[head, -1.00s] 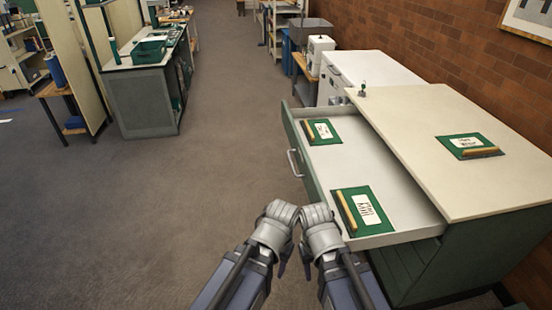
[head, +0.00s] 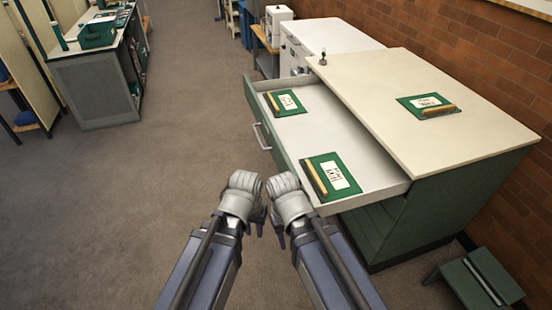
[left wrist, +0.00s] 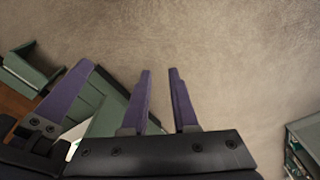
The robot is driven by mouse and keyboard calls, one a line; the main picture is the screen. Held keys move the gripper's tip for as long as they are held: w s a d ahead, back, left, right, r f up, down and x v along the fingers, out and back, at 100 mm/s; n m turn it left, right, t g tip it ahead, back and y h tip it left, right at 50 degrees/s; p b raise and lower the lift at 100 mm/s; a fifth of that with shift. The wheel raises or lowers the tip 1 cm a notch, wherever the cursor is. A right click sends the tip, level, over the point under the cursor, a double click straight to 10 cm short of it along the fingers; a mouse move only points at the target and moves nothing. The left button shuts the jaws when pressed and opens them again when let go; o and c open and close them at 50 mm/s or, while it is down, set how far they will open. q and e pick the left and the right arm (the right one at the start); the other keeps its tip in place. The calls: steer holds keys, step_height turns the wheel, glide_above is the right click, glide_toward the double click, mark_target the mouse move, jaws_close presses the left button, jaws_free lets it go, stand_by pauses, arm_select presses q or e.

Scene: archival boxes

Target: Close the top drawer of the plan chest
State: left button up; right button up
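The plan chest (head: 440,135) has a cream top and green sides and stands against the brick wall on the right. Its top drawer (head: 335,135) is pulled well out to the left, with a pale inside and a metal handle (head: 262,136) on its front. My left gripper (head: 256,225) is empty, left of the drawer's near corner; in the left wrist view a narrow gap shows between its purple fingers (left wrist: 160,100). My right gripper (head: 279,230) is close beside it, near that corner; its finger gap is not clear. I cannot tell whether it touches the drawer.
Two green folders (head: 285,102) (head: 330,175) with labels lie in the drawer. Another folder (head: 428,106) lies on the chest top. A green step stool (head: 475,280) stands at the lower right. A workbench (head: 95,75) stands at the upper left. The carpet (head: 120,200) left of the drawer is clear.

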arm_select(q)
steer(key=w+d+t+h, duration=0.1)
steer(key=w, duration=0.1)
steer(key=w+n, duration=0.1)
steer(key=w, duration=0.2)
steer(key=w+d+n+t+h, duration=0.1)
steer(key=w, duration=0.1)
steer(key=shift+w+d+r+t+h+b, duration=0.15)
steer(key=shift+w+d+t+h+b, duration=0.15)
steer(key=shift+b, duration=0.1)
steer(key=shift+c, duration=1.4)
steer(key=w+n, duration=0.1)
steer(key=w+r+t+h, duration=0.1)
steer(key=w, duration=0.1)
steer(key=w+d+r+n+t, duration=0.1)
steer(key=w, duration=0.1)
steer(key=shift+w+r+n+h, duration=0.2)
steer(key=shift+w+n+h, duration=0.05)
steer(key=shift+n+h, duration=0.05)
jaws_close()
steer(key=w+d+f+b, duration=0.5)
steer(key=d+f+b, duration=0.2)
steer(key=f+b, duration=0.1)
steer(key=shift+w+d, duration=0.2)
steer(key=shift+w, duration=0.2)
steer(key=shift+d, duration=0.1)
